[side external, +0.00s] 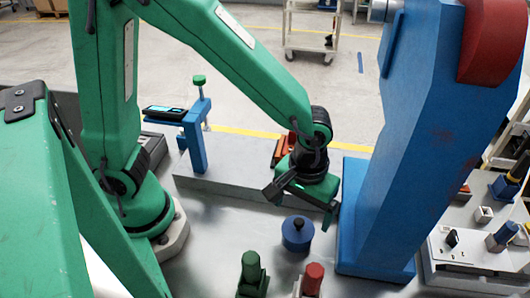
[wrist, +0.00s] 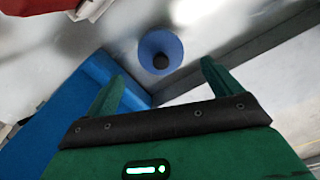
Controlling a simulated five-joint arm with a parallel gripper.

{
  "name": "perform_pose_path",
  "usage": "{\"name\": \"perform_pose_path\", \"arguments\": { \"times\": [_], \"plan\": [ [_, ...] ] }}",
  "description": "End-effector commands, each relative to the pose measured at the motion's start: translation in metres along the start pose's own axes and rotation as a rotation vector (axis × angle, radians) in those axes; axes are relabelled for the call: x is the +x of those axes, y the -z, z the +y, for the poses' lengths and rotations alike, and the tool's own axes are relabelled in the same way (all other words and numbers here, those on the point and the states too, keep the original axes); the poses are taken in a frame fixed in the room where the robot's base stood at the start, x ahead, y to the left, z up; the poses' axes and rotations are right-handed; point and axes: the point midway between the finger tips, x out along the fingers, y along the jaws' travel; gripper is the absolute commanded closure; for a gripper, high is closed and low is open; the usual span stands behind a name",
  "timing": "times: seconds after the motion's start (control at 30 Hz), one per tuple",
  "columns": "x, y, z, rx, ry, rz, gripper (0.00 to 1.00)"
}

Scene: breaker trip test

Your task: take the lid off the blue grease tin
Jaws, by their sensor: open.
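The blue grease tin (side external: 296,236) stands upright on the grey metal bench, with its lid on and a dark round knob (side external: 298,224) on top. In the wrist view the tin's blue round lid (wrist: 150,45) shows from above, with the dark knob (wrist: 161,61) near its lower edge. My gripper (side external: 301,196) is open and empty, above and behind the tin in the side view. In the wrist view its two green fingers (wrist: 160,85) are spread apart, and the tin lies beyond their tips, not between them.
A big blue press-like stand (side external: 400,150) rises close to the right of the tin. A green-topped piece (side external: 252,272) and a red-topped piece (side external: 313,279) stand in front of it. A blue clamp post (side external: 196,135) stands at the left on a grey block (side external: 235,160).

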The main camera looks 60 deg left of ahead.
Motion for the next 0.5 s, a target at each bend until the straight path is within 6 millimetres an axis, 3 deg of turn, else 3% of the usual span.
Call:
{"name": "perform_pose_path", "arguments": {
  "times": [0.5],
  "plan": [
    [0.046,-0.002,-0.002,0.000,0.002,-0.002,0.10]
  ]
}}
